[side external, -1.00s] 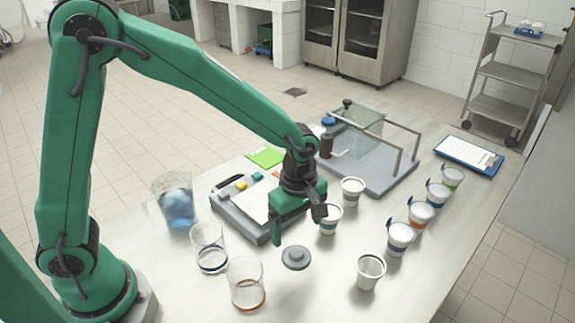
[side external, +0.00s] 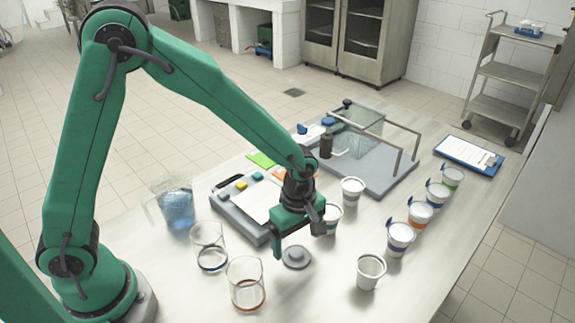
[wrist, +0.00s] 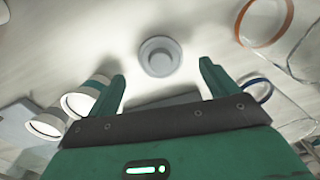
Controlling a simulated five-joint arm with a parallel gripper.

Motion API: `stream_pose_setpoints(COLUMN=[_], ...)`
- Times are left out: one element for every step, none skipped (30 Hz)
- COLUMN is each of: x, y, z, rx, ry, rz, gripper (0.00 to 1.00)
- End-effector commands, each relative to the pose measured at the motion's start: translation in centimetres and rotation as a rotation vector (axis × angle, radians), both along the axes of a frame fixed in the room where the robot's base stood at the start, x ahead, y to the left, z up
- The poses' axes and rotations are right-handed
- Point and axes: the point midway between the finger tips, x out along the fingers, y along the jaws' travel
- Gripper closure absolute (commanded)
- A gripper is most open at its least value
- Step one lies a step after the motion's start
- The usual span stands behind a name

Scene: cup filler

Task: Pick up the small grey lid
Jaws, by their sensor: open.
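The small grey lid (side external: 296,257) lies flat on the table, a round disc with a raised knob. In the wrist view the lid (wrist: 160,56) is ahead of the fingertips, roughly centred between them. My green gripper (side external: 300,236) is above and close to the lid in the side view, pointing down. In the wrist view my gripper (wrist: 163,72) has its two fingers spread wide with nothing between them.
Two clear beakers (side external: 246,285) (side external: 209,247) stand left of the lid. White cups (side external: 369,271) (side external: 353,191) stand to the right, one partly behind my gripper. A grey tray (side external: 236,222) lies behind. Bare table surrounds the lid's front right.

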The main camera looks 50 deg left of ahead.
Motion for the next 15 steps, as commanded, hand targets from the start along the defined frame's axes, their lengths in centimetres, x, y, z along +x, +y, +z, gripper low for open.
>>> stream_pose_setpoints(x=[-0.1, -0.1, -0.1, -0.2, -0.1, -0.1, -0.1, -0.1, -0.1, -0.1, -0.1, -0.1, -0.1, -0.1, -0.1], y=[0.0, 0.0, 0.0, 0.0, 0.0, 0.0, 0.0, 0.0, 0.0, 0.0, 0.0, 0.0, 0.0, 0.0, 0.0], z=[-0.7, -1.0, -1.5, -1.9, -2.2, -2.6, -2.8, -3.0, -3.3, -3.5, -3.6, -3.7, -3.7, -3.8, -3.8], rx=[0.002, 0.002, 0.002, 0.002, 0.001, 0.002, 0.002, 0.001, 0.0, 0.0, 0.001, 0.0, 0.0, 0.0, 0.0], ry=[0.004, 0.004, 0.005, 0.004, 0.003, 0.004, 0.004, 0.003, 0.002, 0.002, 0.002, 0.002, 0.002, 0.001, 0.001], rz=[0.0, 0.0, 0.0, 0.0, 0.0, 0.0, 0.0, 0.0, 0.0, 0.0, 0.0, 0.0, 0.0, 0.0, 0.0], gripper=[0.14, 0.14, 0.14, 0.14, 0.14, 0.14, 0.14, 0.14, 0.14, 0.14, 0.14, 0.14, 0.14, 0.14, 0.14])
